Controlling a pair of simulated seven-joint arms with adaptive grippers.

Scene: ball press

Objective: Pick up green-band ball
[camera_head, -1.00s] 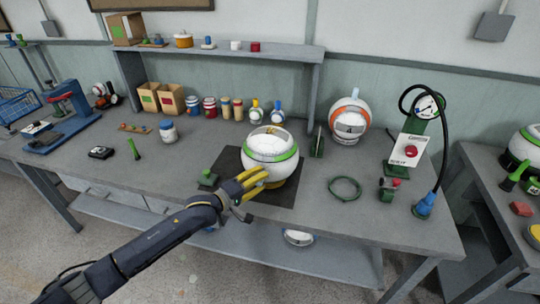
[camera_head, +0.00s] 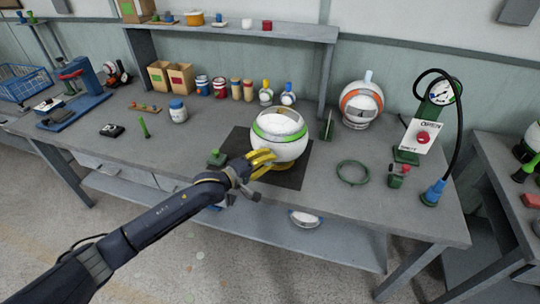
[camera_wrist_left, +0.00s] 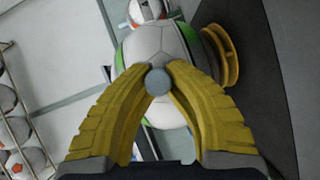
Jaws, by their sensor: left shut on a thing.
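The green-band ball (camera_head: 280,149), white with a green stripe and an open-looking pale top, sits at a yellow stand (camera_head: 287,166) on a dark mat (camera_head: 240,141). My left gripper (camera_head: 270,160), with yellow fingers, is at the ball's lower near-left side. In the left wrist view, its fingers (camera_wrist_left: 158,75) come together in front of the white ball (camera_wrist_left: 150,45), with a grey round piece (camera_wrist_left: 158,82) between them. They are shut on the ball; the exact contact is hard to see. My right gripper is not in view.
An orange-band ball (camera_head: 361,107) stands behind to the right. Jars (camera_head: 178,111) and boxes line the back left.

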